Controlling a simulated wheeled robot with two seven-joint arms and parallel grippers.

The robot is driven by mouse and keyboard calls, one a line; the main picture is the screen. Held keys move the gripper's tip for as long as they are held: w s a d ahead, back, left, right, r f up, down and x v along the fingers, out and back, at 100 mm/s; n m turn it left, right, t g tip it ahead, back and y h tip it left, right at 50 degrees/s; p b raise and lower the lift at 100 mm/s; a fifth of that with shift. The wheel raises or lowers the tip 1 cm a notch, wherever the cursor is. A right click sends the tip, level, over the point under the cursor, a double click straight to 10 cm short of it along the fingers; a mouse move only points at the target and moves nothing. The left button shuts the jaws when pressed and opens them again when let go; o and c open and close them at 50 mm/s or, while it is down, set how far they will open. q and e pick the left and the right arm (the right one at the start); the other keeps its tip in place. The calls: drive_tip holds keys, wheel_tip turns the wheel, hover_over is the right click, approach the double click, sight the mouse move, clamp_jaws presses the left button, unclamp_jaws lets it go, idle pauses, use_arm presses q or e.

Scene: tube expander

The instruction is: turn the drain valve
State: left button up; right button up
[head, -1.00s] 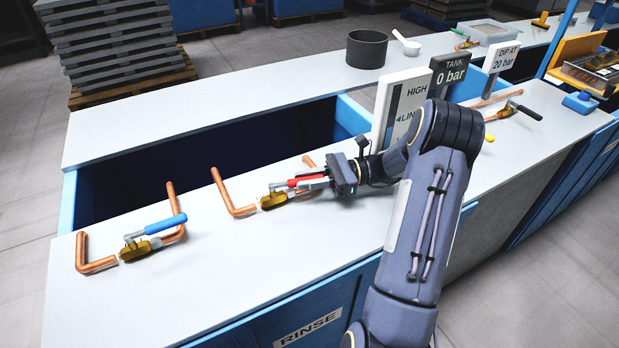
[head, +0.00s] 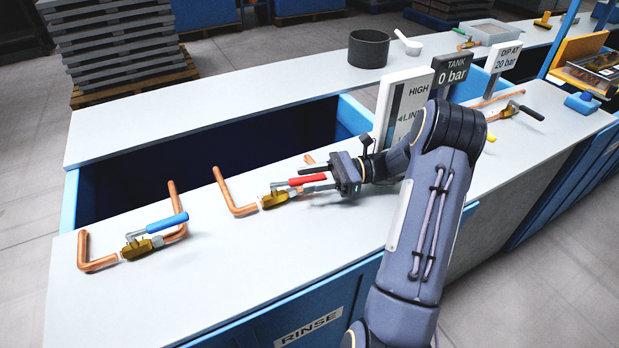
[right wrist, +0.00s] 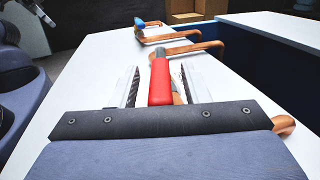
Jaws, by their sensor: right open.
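A brass valve (head: 274,198) with a red lever handle (head: 308,180) sits on the near white counter, joined to copper pipes. In the right wrist view the red handle (right wrist: 160,82) lies between my two fingers, with a gap on each side. My right gripper (head: 300,181) is open around the handle. A second brass valve (head: 137,249) with a blue lever handle (head: 166,223) sits further left. No label shows which valve is the drain. My left gripper is not in view.
A dark open tank (head: 210,150) lies behind the valves. Upright HIGH/LINE (head: 402,105) and TANK 0 bar (head: 450,70) signs stand close behind my right arm. The counter's front left part is clear. Another valve with a dark handle (head: 531,113) is at far right.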

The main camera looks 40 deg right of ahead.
drive_tip(key=v, duration=0.7)
drive_tip(key=shift+a, duration=0.1)
